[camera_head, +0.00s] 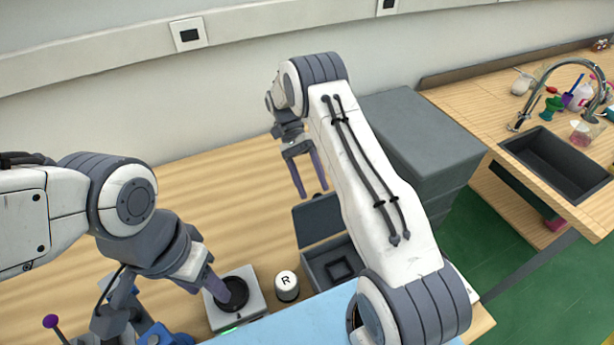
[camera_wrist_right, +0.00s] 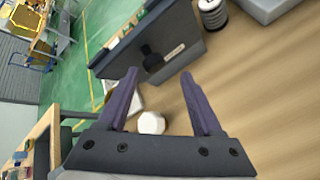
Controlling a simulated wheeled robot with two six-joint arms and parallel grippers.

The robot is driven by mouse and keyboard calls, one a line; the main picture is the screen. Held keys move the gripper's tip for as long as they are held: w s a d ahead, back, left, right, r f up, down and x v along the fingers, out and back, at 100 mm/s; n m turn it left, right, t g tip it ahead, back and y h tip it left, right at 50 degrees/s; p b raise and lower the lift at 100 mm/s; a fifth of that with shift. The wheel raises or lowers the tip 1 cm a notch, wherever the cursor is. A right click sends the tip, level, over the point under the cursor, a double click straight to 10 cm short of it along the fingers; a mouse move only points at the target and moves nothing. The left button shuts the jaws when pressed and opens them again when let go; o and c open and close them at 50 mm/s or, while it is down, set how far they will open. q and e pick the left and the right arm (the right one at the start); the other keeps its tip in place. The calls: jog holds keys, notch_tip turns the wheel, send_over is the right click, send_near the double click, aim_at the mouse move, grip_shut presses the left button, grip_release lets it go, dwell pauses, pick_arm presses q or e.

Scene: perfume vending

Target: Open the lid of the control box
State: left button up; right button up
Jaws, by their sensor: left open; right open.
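The control box (camera_head: 314,267) is a dark grey open-topped box on the wooden table in the head view. Its lid (camera_head: 313,222) stands raised at the box's far side, and a dark square frame shows inside the box. In the right wrist view the lid (camera_wrist_right: 167,47) shows its outer face, with a black knob and a pale label. My right gripper (camera_head: 308,188) is open and empty, just beyond the lid; its fingertips (camera_wrist_right: 160,77) point toward the knob, and contact cannot be told. My left gripper (camera_head: 220,294) is open over a black round part on a grey base.
The grey base (camera_head: 254,287) and a white cylinder marked R (camera_head: 287,281) stand left of the box. A light blue surface (camera_head: 290,322) lies in front. Grey stacked boxes (camera_head: 420,130) stand right of my right arm. A white faceted object (camera_wrist_right: 151,123) lies below the right fingers.

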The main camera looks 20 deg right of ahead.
jog(key=shift+b+v, duration=0.7)
jog(key=shift+v, duration=1.6)
